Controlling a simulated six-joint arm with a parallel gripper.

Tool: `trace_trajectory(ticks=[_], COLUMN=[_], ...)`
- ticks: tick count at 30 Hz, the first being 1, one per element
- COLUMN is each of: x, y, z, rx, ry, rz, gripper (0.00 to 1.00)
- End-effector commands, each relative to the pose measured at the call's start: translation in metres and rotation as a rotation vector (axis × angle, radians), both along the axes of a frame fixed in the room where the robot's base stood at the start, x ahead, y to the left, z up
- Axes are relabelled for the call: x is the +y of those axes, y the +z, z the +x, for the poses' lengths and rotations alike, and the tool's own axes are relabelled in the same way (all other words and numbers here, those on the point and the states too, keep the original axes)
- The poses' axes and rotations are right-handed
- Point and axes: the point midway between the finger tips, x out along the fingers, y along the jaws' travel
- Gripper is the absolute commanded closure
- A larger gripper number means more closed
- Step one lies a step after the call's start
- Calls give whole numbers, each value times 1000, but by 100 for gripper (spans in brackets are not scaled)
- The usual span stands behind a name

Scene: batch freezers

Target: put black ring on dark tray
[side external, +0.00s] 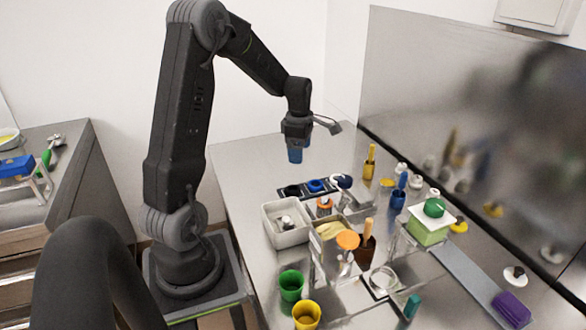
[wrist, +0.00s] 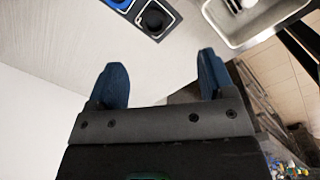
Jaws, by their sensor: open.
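The dark tray (side external: 304,195) lies on the steel worktop, and one end of it shows at the top of the wrist view (wrist: 172,16). A black ring (side external: 292,190) sits in its near-left compartment; it also shows in the wrist view (wrist: 154,19). A blue ring (side external: 316,185) sits in the compartment beside it, partly cut off in the wrist view (wrist: 120,3). My gripper (side external: 296,155) hangs above the worktop, behind and above the tray, with blue fingers pointing down. In the wrist view its fingers (wrist: 161,63) are apart with nothing between them.
A white bin (side external: 287,237) with a small item inside stands in front of the tray. Green (side external: 291,285) and yellow (side external: 306,314) cups stand at the front edge. Yellow and blue tool holders stand right of the tray. The worktop left of the tray is clear.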

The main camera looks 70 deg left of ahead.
Motion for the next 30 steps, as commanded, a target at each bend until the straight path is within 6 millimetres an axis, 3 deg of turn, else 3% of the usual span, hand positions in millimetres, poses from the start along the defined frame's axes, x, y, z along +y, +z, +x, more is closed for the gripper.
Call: trace_trajectory(ticks=[3, 7, 12, 15, 21, 25, 30], x=[-60, -127, -203, -238, -277, -286, -287], y=[46, 85, 119, 130, 135, 134, 133], z=[4, -8, -46, -74, -118, -131, -133], rx=[-48, -88, -130, -147, -159, -157, -155], ry=[-384, -849, -1444, -1771, -2235, -2365, -2398], rz=[68, 154, 298, 396, 565, 621, 633], gripper=[24, 24, 24, 24, 24, 24, 24])
